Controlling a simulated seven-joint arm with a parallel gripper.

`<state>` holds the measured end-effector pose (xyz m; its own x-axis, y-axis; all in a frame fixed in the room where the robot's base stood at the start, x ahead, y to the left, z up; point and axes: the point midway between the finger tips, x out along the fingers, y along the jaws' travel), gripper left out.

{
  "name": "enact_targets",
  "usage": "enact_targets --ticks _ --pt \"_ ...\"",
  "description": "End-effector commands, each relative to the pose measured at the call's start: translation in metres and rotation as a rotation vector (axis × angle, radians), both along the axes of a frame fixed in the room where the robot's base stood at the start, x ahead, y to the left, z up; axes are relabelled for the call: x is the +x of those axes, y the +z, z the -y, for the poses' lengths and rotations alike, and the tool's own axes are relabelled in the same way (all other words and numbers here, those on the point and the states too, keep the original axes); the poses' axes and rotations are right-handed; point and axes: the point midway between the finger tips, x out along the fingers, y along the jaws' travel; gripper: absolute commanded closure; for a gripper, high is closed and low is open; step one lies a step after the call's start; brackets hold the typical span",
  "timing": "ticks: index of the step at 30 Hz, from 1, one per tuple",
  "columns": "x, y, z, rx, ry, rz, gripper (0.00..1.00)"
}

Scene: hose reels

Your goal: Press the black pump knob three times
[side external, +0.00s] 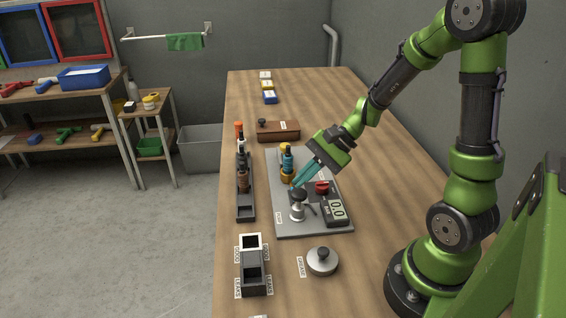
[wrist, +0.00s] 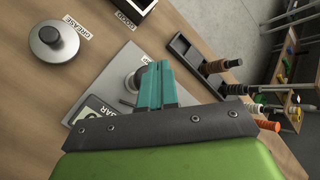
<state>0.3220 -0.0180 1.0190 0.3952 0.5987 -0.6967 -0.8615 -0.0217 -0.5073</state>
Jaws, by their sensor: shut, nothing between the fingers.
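The black pump knob (side external: 298,194) tops a silver pump (side external: 297,212) on a grey plate (side external: 285,226). My gripper (side external: 294,185) is shut and empty, its teal fingers angled down to the left. In the side view the fingertips are just above and behind the knob; I cannot tell whether they touch it. In the wrist view my gripper (wrist: 154,64) hides the knob, and only part of the silver pump (wrist: 132,81) shows beside the fingers. A gauge (side external: 334,209) on the plate reads 0.0.
A red knob (side external: 322,187) is right of the pump. A black tray (side external: 245,207) with several handled tools lies left. A grease pot (side external: 322,262) and an open black box (side external: 252,272) are in front. The table's right side is clear.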

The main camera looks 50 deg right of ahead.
Motion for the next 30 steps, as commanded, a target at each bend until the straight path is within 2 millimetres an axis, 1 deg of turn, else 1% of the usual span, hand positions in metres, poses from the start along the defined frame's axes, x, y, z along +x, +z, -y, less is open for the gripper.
enact_targets --ticks 17,25,30 --pt "0.0 -0.0001 -0.0001 0.0 0.0 0.0 1.0" --pt "-0.0003 -0.0077 -0.0003 0.001 0.0 -0.001 1.0" --pt "-0.0002 -0.0088 -0.0001 0.0 0.0 0.0 1.0"
